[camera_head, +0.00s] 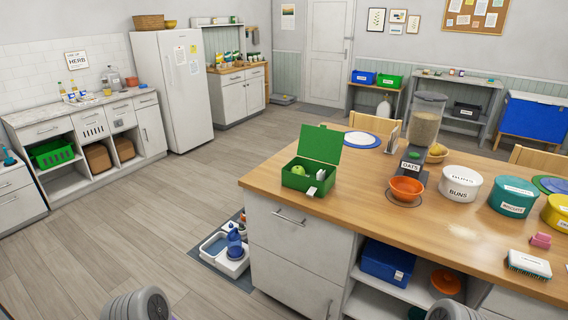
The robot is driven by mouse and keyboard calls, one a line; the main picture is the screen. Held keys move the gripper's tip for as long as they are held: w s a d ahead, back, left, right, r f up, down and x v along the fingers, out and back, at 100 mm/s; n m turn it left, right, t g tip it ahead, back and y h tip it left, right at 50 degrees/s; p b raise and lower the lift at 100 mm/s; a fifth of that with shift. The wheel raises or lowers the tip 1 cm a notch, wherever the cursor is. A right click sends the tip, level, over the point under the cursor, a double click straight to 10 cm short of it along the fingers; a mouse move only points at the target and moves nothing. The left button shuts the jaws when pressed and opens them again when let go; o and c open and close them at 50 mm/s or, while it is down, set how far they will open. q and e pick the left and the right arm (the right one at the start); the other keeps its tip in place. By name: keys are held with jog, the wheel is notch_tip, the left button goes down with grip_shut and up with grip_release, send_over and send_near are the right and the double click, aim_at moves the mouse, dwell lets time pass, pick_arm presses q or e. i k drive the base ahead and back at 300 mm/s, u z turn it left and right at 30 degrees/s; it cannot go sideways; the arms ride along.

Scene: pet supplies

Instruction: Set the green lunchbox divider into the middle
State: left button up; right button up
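A green lunchbox (295,183) sits on the near left part of the wooden island top, with its lid (320,145) standing open at the back. A round green fruit, like an apple (298,170), shows inside on the left. A small white item (320,175) is at its right side, and another small pale item leans at the right front corner. I cannot make out a separate green divider; the box's inside is too small to tell. Only grey rounded parts of my arms show at the bottom edge; neither gripper is in view.
The wood right in front of the lunchbox is narrow; the front middle is clear.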

aim_at(321, 175)
jog(key=z, duration=0.15)
jog(key=i, duration=0.75)
jog(key=z, duration=0.55)
